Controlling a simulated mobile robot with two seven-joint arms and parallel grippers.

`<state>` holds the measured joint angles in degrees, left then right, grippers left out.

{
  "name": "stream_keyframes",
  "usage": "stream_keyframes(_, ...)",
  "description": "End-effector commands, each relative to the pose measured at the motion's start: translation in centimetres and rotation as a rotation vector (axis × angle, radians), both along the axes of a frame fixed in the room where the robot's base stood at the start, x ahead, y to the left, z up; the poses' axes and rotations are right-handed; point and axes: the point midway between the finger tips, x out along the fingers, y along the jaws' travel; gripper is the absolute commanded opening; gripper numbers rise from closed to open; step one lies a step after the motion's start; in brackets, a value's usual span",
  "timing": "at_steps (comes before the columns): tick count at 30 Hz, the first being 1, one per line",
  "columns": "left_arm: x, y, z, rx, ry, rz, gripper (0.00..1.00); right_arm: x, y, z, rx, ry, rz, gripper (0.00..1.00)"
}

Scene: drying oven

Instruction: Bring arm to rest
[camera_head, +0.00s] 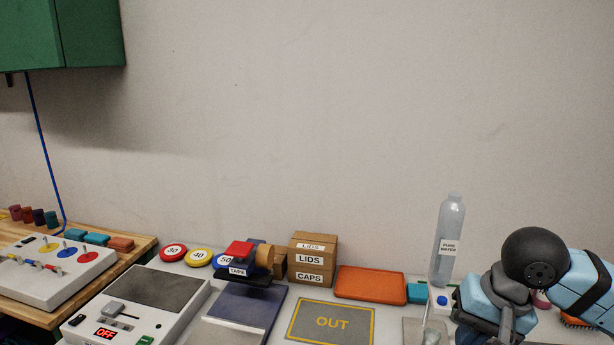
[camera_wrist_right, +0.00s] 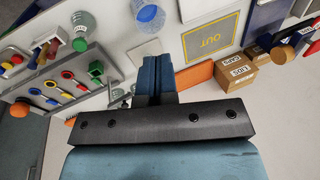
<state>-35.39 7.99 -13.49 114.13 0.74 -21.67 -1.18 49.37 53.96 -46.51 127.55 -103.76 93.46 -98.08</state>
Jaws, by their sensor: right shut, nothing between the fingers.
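My right arm reaches in from the right edge in the head view, with its dark round joint above the right end of the bench. In the right wrist view my right gripper (camera_wrist_right: 154,62) has its blue fingers together with nothing between them. The fingers are over the light bench top (camera_wrist_right: 122,45), apart from the things around them. In the head view I cannot make out the fingertips. My left arm and gripper do not show.
An OUT mat (camera_head: 331,322), an orange tray (camera_head: 370,283), cardboard boxes (camera_head: 312,257) and a water bottle (camera_head: 448,240) stand on the bench. A green cabinet (camera_head: 62,35) hangs upper left. The wall area above is clear.

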Motion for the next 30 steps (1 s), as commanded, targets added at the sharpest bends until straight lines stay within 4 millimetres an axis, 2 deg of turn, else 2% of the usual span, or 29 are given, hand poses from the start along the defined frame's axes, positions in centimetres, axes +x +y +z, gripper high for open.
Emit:
stream_keyframes(3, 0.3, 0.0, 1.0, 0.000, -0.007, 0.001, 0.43, -1.7, 4.3, -1.2, 0.230, 0.159, -0.059, 0.00)
stream_keyframes(6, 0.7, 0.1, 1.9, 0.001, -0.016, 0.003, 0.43, -3.4, 8.2, -1.5, 0.454, 0.342, -0.149, 0.00)
stream_keyframes(8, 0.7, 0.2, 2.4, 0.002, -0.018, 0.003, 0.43, -4.5, 10.6, -1.3, 0.606, 0.489, -0.226, 0.00)
stream_keyframes(12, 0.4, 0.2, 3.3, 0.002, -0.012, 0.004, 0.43, -5.9, 15.0, 0.6, 0.978, 0.939, -0.482, 0.00)
stream_keyframes(15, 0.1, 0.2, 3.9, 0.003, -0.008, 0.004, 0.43, -5.4, 16.2, 1.8, 1.208, 1.314, -0.706, 0.00)
stream_keyframes(17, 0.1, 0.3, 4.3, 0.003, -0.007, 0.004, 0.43, -4.5, 16.2, 2.1, 1.327, 1.554, -0.849, 0.00)
stream_keyframes(20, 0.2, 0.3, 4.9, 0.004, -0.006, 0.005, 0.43, -2.7, 15.1, 1.0, 1.494, 1.979, -1.103, 0.00)
stream_keyframes(22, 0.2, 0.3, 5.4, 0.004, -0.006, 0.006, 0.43, -1.6, 13.6, -1.1, 1.586, 2.292, -1.286, 0.00)
stream_keyframes(23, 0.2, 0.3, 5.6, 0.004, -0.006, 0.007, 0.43, -1.2, 12.9, -2.3, -1.536, -2.308, 1.296, 0.00)
stream_keyframes(26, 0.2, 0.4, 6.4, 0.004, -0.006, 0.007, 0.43, -1.1, 10.3, -7.8, -1.152, -1.981, 1.104, 0.00)
stream_keyframes(27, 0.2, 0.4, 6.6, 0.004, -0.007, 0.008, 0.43, -1.6, 9.3, -10.5, -1.011, -1.843, 1.020, 0.00)
stream_keyframes(29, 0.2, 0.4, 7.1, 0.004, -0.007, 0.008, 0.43, -3.1, 7.9, -14.6, -0.821, -1.640, 0.891, 0.00)
stream_keyframes(30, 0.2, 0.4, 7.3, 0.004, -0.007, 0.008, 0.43, -4.4, 7.2, -17.1, -0.717, -1.518, 0.811, 0.00)
